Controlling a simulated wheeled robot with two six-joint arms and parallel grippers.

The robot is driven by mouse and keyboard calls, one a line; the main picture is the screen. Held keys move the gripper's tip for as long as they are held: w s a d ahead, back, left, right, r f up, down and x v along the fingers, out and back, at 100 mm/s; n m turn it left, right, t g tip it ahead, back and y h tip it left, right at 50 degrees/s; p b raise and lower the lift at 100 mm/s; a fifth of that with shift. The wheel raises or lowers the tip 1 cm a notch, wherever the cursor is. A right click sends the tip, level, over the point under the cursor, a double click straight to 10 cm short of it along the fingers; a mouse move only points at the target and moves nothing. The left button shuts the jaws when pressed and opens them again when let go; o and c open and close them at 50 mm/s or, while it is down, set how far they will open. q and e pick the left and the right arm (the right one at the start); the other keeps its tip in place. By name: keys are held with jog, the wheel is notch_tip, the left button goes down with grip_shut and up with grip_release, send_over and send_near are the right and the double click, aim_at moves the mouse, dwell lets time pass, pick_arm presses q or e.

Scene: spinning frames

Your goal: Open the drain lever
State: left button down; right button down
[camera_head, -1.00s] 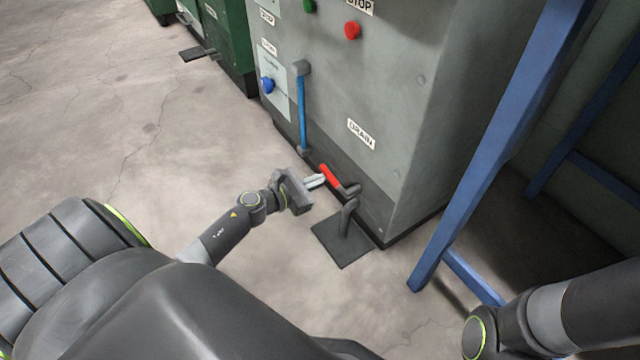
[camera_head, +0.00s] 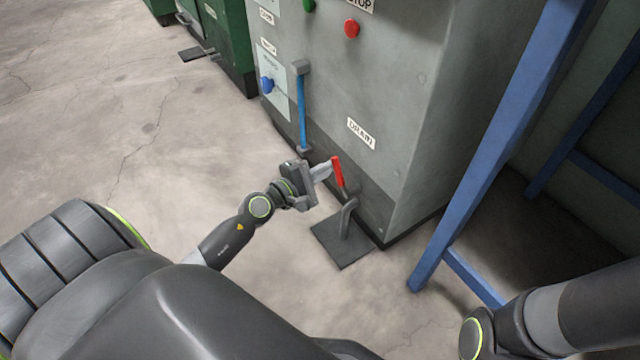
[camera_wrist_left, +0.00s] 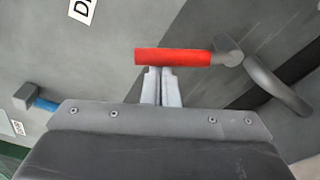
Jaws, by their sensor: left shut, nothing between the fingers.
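The drain lever has a red handle (camera_head: 337,172) on a dark pipe fitting low on the grey machine, below the DRAIN label (camera_head: 361,133). The handle points steeply upward in the head view. In the left wrist view the red handle (camera_wrist_left: 172,57) lies across the picture, with its grey pivot (camera_wrist_left: 228,50) at its right end. My left gripper (camera_head: 326,170) is shut and empty, its fingertips right at the handle's left side. In the left wrist view the closed fingertips (camera_wrist_left: 161,72) meet the handle's lower edge. My right gripper is out of view.
The drain pipe (camera_head: 348,214) bends down over a dark floor plate (camera_head: 340,243). A blue vertical tube (camera_head: 302,112) is on the machine face, left of the lever. A blue frame post (camera_head: 490,150) stands at right.

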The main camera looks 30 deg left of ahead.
pick_arm(q)
jog(key=d+r, duration=0.1)
jog(key=s+d+m+p, duration=0.1)
jog(key=d, duration=0.1)
jog(key=shift+s+r, duration=0.1)
jog(key=shift+r, duration=0.25)
jog(key=shift+d, duration=0.1)
dwell(0.6)
jog(key=s+a+b, duration=0.2)
jog(key=s+a, duration=0.4)
jog(key=s, duration=0.1)
jog(key=shift+s, duration=0.25)
